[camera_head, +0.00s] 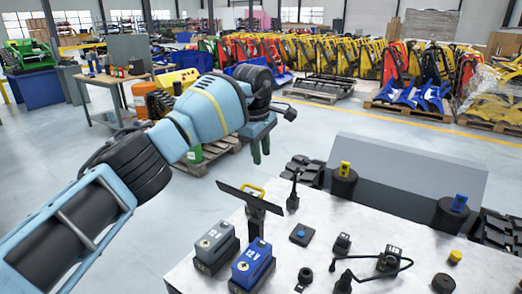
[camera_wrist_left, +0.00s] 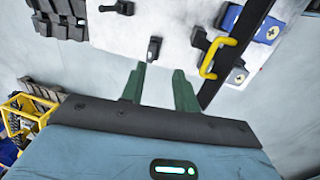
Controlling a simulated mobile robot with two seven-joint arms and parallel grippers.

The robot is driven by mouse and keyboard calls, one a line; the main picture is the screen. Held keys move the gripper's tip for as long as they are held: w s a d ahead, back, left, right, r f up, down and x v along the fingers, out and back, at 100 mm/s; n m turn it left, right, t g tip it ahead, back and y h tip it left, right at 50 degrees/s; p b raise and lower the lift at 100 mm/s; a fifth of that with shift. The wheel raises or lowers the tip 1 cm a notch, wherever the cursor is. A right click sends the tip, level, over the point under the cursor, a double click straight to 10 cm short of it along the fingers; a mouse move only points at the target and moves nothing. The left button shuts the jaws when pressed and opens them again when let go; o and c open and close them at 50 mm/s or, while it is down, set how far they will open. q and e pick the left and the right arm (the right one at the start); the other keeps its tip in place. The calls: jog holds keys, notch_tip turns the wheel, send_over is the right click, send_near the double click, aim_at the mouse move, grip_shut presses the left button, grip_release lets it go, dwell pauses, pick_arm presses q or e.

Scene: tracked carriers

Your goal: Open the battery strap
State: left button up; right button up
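A long black bar (camera_head: 234,194) with a yellow handle (camera_head: 253,187) stands over the near-left part of the white table; it looks like the battery strap. I cannot tell if it is fastened. In the left wrist view the bar (camera_wrist_left: 238,51) runs diagonally at the right, with the yellow handle (camera_wrist_left: 206,60) beside it. A grey 12V battery (camera_head: 213,243) and a blue 12V battery (camera_head: 250,266) stand in front. My left gripper (camera_head: 261,160) is open and empty, its green fingers above and behind the bar, apart from it. It also shows in the left wrist view (camera_wrist_left: 159,72). My right gripper is out of view.
The white table (camera_head: 325,222) holds black parts, a cable (camera_head: 408,262) and a yellow knob (camera_head: 455,256). A grey panel (camera_head: 410,172) and two black posts with yellow and blue tops rise behind. Black track pieces lie beyond the table edge. Open floor lies left.

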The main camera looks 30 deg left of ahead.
pick_arm(q)
notch_tip(320, 180, up, 8)
jog(key=s, duration=0.1)
jog(key=shift+s, duration=0.15)
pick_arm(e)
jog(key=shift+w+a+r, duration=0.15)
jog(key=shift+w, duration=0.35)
pick_arm(q)
jog(key=shift+a+f, duration=0.1)
jog(key=shift+c, duration=0.3)
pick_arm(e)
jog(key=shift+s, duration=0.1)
